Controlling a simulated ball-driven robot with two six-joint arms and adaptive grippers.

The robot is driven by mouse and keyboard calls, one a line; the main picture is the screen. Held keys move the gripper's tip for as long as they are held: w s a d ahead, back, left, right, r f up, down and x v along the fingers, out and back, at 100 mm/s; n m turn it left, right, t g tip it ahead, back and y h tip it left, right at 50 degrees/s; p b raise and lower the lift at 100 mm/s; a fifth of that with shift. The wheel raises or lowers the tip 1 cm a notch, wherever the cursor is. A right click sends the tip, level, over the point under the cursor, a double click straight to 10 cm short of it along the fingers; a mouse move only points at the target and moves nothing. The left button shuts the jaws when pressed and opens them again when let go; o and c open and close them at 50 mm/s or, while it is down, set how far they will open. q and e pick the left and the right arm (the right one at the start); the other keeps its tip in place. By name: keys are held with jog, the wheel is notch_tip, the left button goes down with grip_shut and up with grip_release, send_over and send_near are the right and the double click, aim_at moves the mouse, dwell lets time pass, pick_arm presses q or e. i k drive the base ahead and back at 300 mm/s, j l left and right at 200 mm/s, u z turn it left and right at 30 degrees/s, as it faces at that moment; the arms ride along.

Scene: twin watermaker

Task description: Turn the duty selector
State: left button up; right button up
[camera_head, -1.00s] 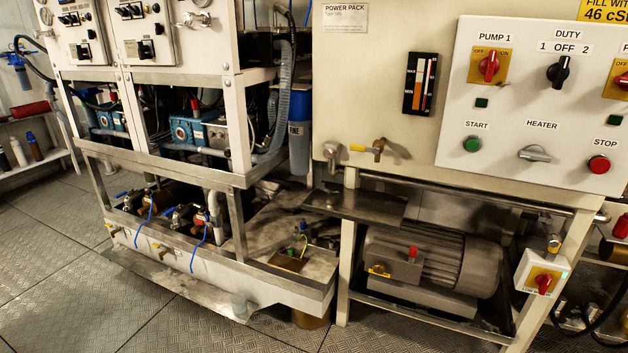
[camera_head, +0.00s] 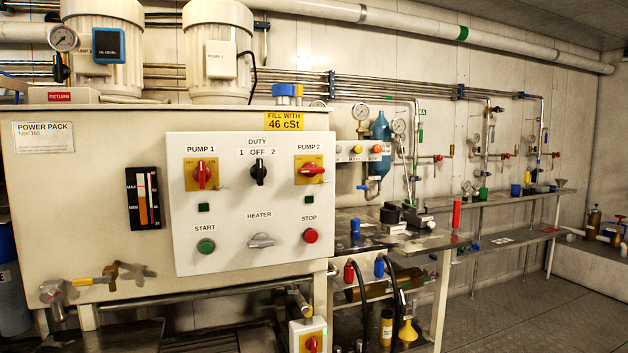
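The duty selector (camera_head: 259,171) is a black rotary knob on the white control panel (camera_head: 185,235) of the power pack. It sits below the DUTY label, and its grip stands upright, in line with OFF between 1 and 2. The red PUMP 1 switch (camera_head: 202,175) is to its left, with its handle upright. The red PUMP 2 switch (camera_head: 312,168) is to its right, with its handle lying nearly sideways. Neither of my grippers shows in the head view.
Below are the green START button (camera_head: 206,246), the grey heater knob (camera_head: 261,241) and the red STOP button (camera_head: 311,236). A steel bench (camera_head: 345,240) with loose items stands right of the power pack. Open floor (camera_head: 500,310) lies at the right.

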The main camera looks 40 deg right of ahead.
aim_at(258, 171)
jog(key=z, duration=0.85)
